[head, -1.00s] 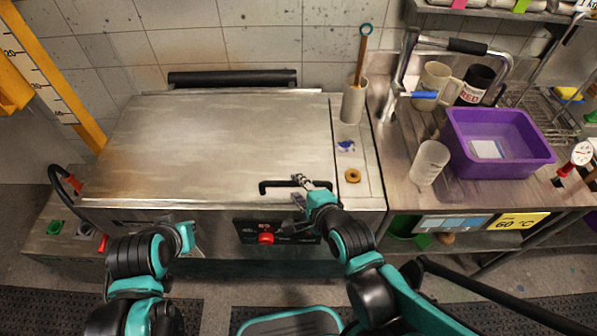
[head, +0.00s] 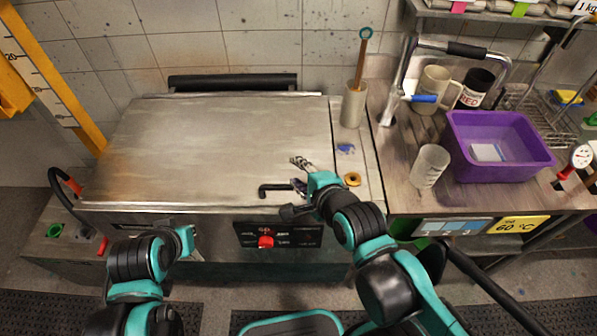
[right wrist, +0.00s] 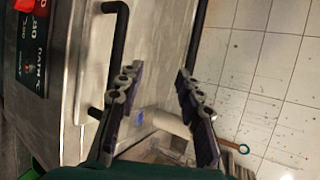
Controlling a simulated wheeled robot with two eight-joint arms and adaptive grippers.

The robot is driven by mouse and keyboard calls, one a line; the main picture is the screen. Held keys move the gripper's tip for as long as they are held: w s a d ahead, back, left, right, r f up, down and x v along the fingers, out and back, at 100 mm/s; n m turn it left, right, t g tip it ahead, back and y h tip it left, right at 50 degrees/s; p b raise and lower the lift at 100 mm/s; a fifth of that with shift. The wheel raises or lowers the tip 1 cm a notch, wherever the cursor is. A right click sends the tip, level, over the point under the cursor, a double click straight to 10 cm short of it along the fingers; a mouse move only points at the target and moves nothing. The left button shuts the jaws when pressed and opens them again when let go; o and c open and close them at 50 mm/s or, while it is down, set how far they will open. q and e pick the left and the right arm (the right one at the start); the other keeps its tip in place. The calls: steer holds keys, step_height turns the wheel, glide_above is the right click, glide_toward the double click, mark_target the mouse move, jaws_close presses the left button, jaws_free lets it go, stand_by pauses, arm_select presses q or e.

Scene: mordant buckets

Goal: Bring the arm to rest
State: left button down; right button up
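My right gripper (head: 299,174) is at the front edge of the closed steel lid, by the right end of the black front handle (head: 274,188). The right wrist view shows its two fingers (right wrist: 157,72) spread apart with nothing between them. In that view the black handle (right wrist: 118,50) lies to the left, outside the fingers. My left gripper (head: 188,241) is low at the left, in front of the steel unit; its fingers are too unclear to read.
The steel lid (head: 220,140) is flat and bare. A beige holder (head: 353,105) with a stick stands behind right. A brass ring (head: 352,179), a purple tub (head: 500,165), a white beaker (head: 430,165) and mugs are to the right. A red knob (head: 266,242) is on the front panel.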

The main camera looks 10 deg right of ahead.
stand_by(0.3)
steer(key=s+d+f+n+g+h, duration=0.1)
steer(key=s+d+f+n+g, duration=0.1)
steer(key=n, duration=0.7)
steer(key=s+d+f+n+g+h, duration=0.2)
steer(key=d+n, duration=0.4)
steer(key=n, duration=0.3)
steer(key=shift+s+d+f, duration=0.4)
steer(key=shift+s+f, duration=0.5)
steer(key=shift+s, duration=0.45)
